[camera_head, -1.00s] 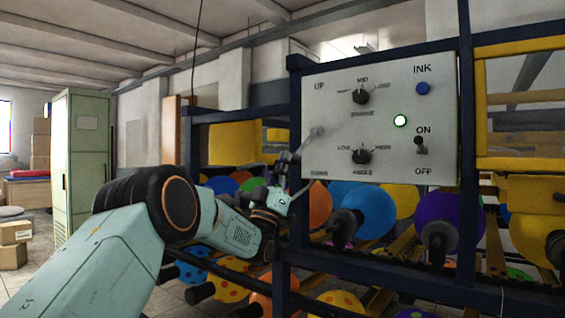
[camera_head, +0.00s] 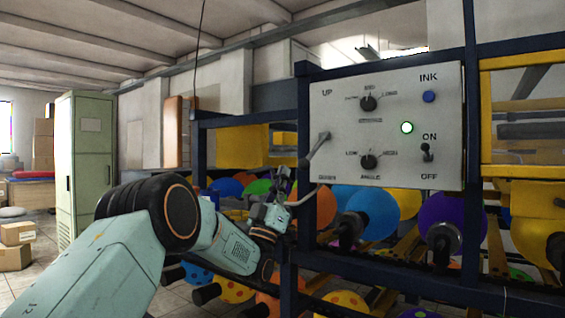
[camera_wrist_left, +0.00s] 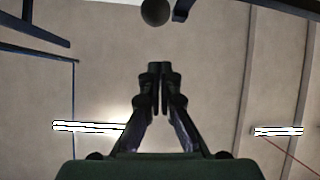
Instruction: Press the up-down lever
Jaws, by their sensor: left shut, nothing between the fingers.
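The white control panel (camera_head: 385,128) is mounted on a dark blue frame. The up-down lever (camera_head: 317,149) is a grey rod at the panel's left edge, between the UP and DOWN labels, slanting down to the left. My left gripper (camera_head: 283,176) is below and left of the lever's free end, with a visible gap between them. In the left wrist view my left gripper (camera_wrist_left: 160,70) is shut and empty. A dark round knob (camera_wrist_left: 155,12), seemingly the lever's end, shows beyond its fingertips. My right gripper is not in view.
The panel also carries two dark dials (camera_head: 368,103), a blue INK button (camera_head: 429,96), a lit green lamp (camera_head: 407,127) and an ON/OFF switch (camera_head: 427,151). A blue frame post (camera_head: 303,130) stands close to my left gripper.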

